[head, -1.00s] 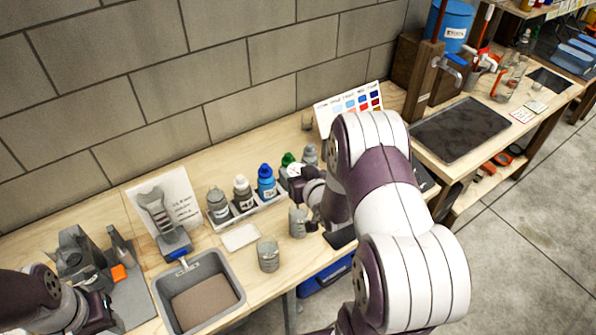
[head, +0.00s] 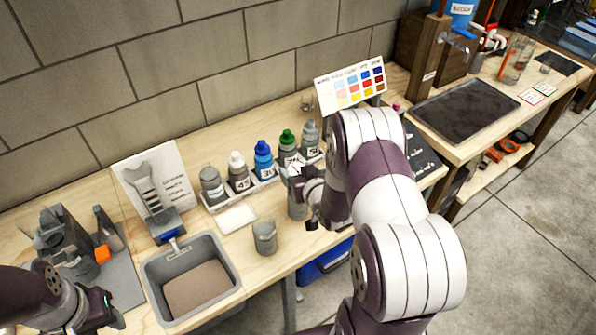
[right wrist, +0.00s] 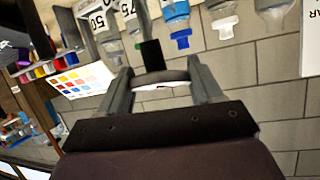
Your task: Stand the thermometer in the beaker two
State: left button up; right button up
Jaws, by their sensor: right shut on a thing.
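A thermometer with a round pale dial (head: 296,170) is in my right gripper (head: 303,186). In the right wrist view, the jaws (right wrist: 163,84) are shut on its grey curved rim (right wrist: 160,76). In the head view, a grey beaker (head: 297,208) stands right under the dial, partly hidden by my gripper. I cannot tell whether the stem is inside it. A second grey beaker (head: 265,237) stands upright to its left, nearer the front edge. No number is readable on either beaker. My left gripper (head: 108,308) is at the bottom left, its jaws unclear.
A tray (head: 215,207) of several labelled bottles stands behind the beakers. A white pad (head: 236,218) and a grey bin (head: 154,290) are to the left. A colour chart (head: 350,86) stands at the back. My right arm covers the bench to the right.

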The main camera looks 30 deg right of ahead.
jog(key=o, duration=1.1)
jog(key=shift+s, duration=0.1)
jog(key=v, duration=1.3)
jog(key=s+f+g, duration=0.6)
jog(key=s+g, duration=0.1)
jog(key=g, duration=0.1)
jog(key=a+r+g, duration=0.1)
jog(key=a+r, duration=0.1)
jog(key=a, duration=0.1)
jog(key=a+r+n+g, duration=0.1)
jog(key=a+r, duration=0.2)
jog(key=a, duration=0.1)
jog(key=a+r+n+g+y, duration=0.1)
jog(key=a+r+g, duration=0.1)
jog(key=a, duration=0.2)
jog(key=shift+s+r, duration=0.4)
